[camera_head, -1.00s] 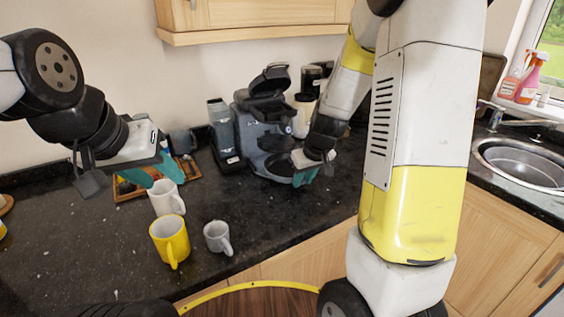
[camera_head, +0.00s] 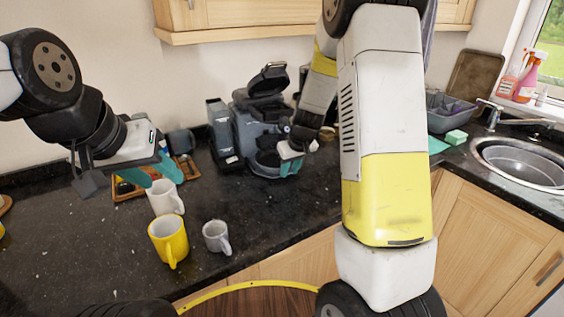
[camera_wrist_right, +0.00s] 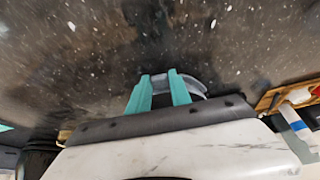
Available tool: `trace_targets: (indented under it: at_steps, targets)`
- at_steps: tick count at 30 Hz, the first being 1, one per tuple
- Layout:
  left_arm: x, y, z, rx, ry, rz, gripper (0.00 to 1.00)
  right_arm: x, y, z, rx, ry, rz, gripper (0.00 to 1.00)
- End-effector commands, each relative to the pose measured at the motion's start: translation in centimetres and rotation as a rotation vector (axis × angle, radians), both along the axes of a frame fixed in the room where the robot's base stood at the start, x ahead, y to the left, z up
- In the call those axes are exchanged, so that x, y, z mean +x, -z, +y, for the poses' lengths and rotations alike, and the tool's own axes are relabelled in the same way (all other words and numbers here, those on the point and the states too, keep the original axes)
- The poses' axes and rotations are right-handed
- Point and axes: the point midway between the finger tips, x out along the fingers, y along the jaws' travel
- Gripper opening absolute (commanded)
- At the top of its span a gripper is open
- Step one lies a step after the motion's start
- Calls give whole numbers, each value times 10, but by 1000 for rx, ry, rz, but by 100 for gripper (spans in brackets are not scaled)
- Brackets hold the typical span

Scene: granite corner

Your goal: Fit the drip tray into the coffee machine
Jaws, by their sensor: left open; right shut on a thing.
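The dark grey coffee machine (camera_head: 250,132) stands against the back wall with its lid raised. My right gripper (camera_head: 290,167) is at the front right of the machine's base. In the right wrist view my right gripper (camera_wrist_right: 166,92) is shut on a grey piece with a curved rim, the drip tray (camera_wrist_right: 194,86). In the head view the tray is hard to tell from the machine's dark base, so I cannot tell whether it is seated. My left gripper (camera_head: 160,178) is open and empty, above the counter near the white mug.
A white mug (camera_head: 166,197), a yellow mug (camera_head: 168,240) and a small grey mug (camera_head: 216,237) stand at the front left. A wooden tray (camera_head: 130,193) lies behind them. A grey tub (camera_head: 447,112) and the sink (camera_head: 520,160) are at the right. Counter between mugs and machine is clear.

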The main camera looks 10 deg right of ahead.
Motion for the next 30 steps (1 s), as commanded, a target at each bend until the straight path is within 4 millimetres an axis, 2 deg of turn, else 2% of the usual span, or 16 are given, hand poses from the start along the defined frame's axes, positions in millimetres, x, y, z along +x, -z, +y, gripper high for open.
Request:
trace_targets:
  at_steps: [1, 2, 5, 17, 20, 30]
  targets:
    - [0, 0, 0, 0, 0, 0, 44, 0, 2, 0, 0, 0, 1, 0]
    - [0, 0, 0, 0, 0, 0, 44, 0, 2, 0, 1, 0, 1, 27]
    - [0, 0, 0, 0, 0, 0, 44, 0, 2, 0, -1, -1, 1, 46]
    - [0, 0, 0, 0, 0, 0, 44, -1, -4, -1, 0, 0, -2, 47]
    - [0, 0, 0, 0, 0, 0, 44, -5, -16, -1, 1, -1, -3, 47]
    - [0, 0, 0, 0, 0, 0, 44, -33, -82, -10, 1, -2, -5, 47]
